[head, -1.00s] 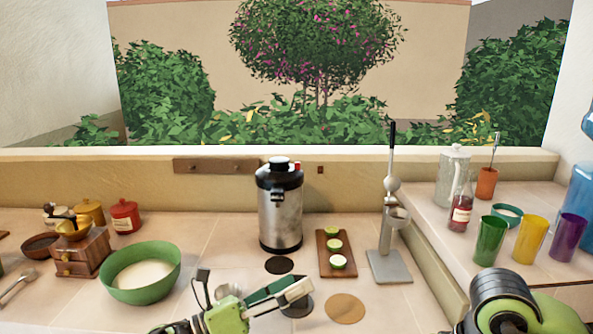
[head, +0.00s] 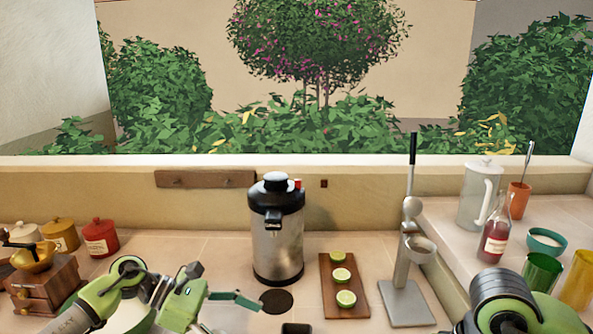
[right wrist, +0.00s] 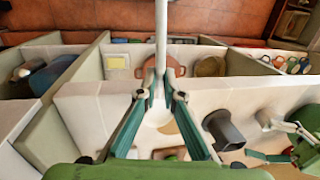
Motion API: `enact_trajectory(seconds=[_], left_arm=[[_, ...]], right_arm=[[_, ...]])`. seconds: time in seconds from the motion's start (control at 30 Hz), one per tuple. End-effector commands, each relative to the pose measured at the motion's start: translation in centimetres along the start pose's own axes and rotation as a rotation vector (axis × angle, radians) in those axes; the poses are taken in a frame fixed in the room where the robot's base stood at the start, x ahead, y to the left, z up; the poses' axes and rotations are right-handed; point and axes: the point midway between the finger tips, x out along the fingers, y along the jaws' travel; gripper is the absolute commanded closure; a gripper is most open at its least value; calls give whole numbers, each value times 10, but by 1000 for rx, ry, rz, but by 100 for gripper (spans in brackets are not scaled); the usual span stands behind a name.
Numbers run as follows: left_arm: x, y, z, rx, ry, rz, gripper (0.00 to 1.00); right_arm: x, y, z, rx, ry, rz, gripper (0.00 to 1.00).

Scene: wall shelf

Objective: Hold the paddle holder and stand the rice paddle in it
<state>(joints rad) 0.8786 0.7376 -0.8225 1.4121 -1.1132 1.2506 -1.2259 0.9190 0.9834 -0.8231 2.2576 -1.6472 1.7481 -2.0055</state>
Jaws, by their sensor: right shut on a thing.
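In the right wrist view my right gripper (right wrist: 161,97) has its two green fingers closed in on a long pale thing (right wrist: 161,38), which looks like the rice paddle. It runs up out of the picture, and a pale rounded part shows between the fingers. A dark grey, open-topped box (right wrist: 224,131), perhaps the paddle holder, stands to the right of the fingers, apart from them. A small dark top at the bottom edge of the head view (head: 297,328) may be the same box. My left gripper (head: 238,298) is left of it; its finger gap is unclear.
A steel drink dispenser (head: 277,240) stands at the counter's back. Right of it are a board (head: 329,290) with lime halves and a tall press (head: 402,300). A grinder (head: 45,290) and a red jar (head: 100,238) are at left. A bottle (head: 496,235) stands at right.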

Motion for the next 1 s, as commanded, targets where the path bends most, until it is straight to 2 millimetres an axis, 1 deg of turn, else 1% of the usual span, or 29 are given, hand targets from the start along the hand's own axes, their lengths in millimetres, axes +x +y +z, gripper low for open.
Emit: enact_trajectory(seconds=[0.17,0.27,0.53,0.6,0.7,0.83,1.0], left_arm=[[9,-1,0,0,4,-4,22],[21,-1,1,0,1,-4,22],[61,-1,1,0,0,-3,22],[74,0,-5,1,2,-3,22],[85,-1,-3,2,0,-2,22],[94,0,-3,2,2,-2,22],[100,0,-1,0,1,-1,22]], right_arm=[[-3,0,0,-1,0,0,100],[-6,-1,0,0,0,0,100],[-12,-2,0,0,0,0,100],[2,0,0,0,-1,0,100],[8,2,0,0,0,0,100],[13,3,0,0,0,0,100],[15,3,0,0,0,0,100]])
